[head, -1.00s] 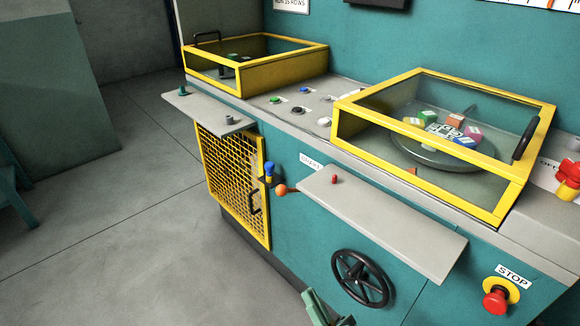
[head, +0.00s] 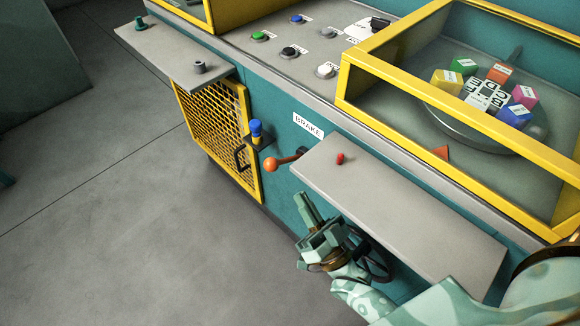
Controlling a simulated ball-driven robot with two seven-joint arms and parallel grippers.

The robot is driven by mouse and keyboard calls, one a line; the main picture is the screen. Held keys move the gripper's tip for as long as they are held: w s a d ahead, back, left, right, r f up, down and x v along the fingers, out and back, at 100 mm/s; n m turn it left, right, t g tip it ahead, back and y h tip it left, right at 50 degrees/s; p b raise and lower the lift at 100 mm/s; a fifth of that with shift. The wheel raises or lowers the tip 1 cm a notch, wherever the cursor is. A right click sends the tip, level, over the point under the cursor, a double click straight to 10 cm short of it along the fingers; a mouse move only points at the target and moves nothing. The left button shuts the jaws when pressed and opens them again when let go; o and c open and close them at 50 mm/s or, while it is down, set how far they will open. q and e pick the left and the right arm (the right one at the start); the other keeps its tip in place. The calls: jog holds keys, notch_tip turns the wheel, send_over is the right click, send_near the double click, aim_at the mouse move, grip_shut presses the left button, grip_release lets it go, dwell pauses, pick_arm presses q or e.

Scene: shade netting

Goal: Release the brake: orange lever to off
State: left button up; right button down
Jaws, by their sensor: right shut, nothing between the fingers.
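The brake lever has an orange ball knob (head: 270,165) on a short dark rod that runs right toward the teal machine front, below the BRAKE label (head: 308,125). The rod's inner end is partly hidden by the grey shelf. No off mark is readable. My right gripper (head: 306,202) is pale green, shut and empty. In the picture it is below and right of the orange knob, apart from it, in front of the machine beneath the shelf's left end. My left gripper is not in view.
The grey shelf (head: 410,210) with a red peg (head: 340,158) juts out right of the lever. A blue knob (head: 256,128) and yellow mesh door (head: 215,130) are to its left. A black handwheel (head: 378,262) is partly behind my right arm. Open floor lies left.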

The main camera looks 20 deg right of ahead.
aim_at(285, 162)
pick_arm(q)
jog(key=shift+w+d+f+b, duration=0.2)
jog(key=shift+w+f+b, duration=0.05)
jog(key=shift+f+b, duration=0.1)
pick_arm(e)
jog(key=x, duration=0.9)
jog(key=shift+w, duration=0.3)
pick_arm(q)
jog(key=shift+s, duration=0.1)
pick_arm(e)
jog(key=shift+a, duration=0.1)
